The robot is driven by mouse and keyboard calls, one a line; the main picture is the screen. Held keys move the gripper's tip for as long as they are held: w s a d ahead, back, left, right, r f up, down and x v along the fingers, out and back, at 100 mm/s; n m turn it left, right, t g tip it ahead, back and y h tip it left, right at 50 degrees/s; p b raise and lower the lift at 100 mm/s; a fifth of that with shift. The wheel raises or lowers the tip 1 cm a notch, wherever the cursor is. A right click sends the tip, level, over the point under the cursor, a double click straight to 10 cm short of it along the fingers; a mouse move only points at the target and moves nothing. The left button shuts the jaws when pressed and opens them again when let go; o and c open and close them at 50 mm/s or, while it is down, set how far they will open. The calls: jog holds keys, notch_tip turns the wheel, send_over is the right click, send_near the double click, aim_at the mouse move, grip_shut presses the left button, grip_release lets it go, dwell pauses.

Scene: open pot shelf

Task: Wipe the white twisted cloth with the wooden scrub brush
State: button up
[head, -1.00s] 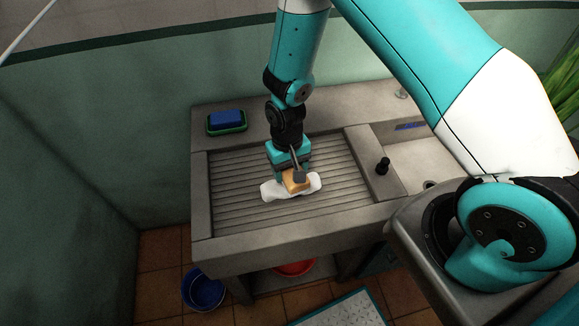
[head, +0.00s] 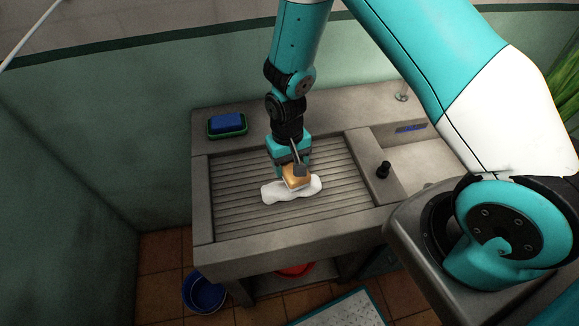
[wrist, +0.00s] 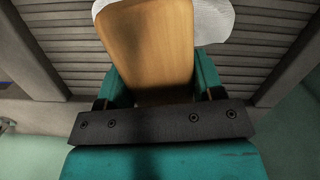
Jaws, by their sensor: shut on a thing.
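The white twisted cloth (head: 277,192) lies on the ribbed drainboard of the sink unit. The wooden scrub brush (head: 296,179) is held in my gripper (head: 290,170), over the middle of the cloth. I cannot tell whether the brush touches the cloth. In the wrist view the brush (wrist: 150,45) fills the space between the two teal fingers, and white cloth (wrist: 214,18) shows beyond it. The underside of the brush is hidden.
A blue sponge in a green dish (head: 227,123) sits on the back left ledge. A blue bucket (head: 204,292) and a red basin (head: 295,270) are below. The ribbed drainboard (head: 235,215) around the cloth is clear.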

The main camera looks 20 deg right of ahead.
aim_at(291, 162)
jog(key=shift+r+p, duration=2.05)
jog(key=shift+r, duration=0.9)
jog(key=shift+f, duration=0.1)
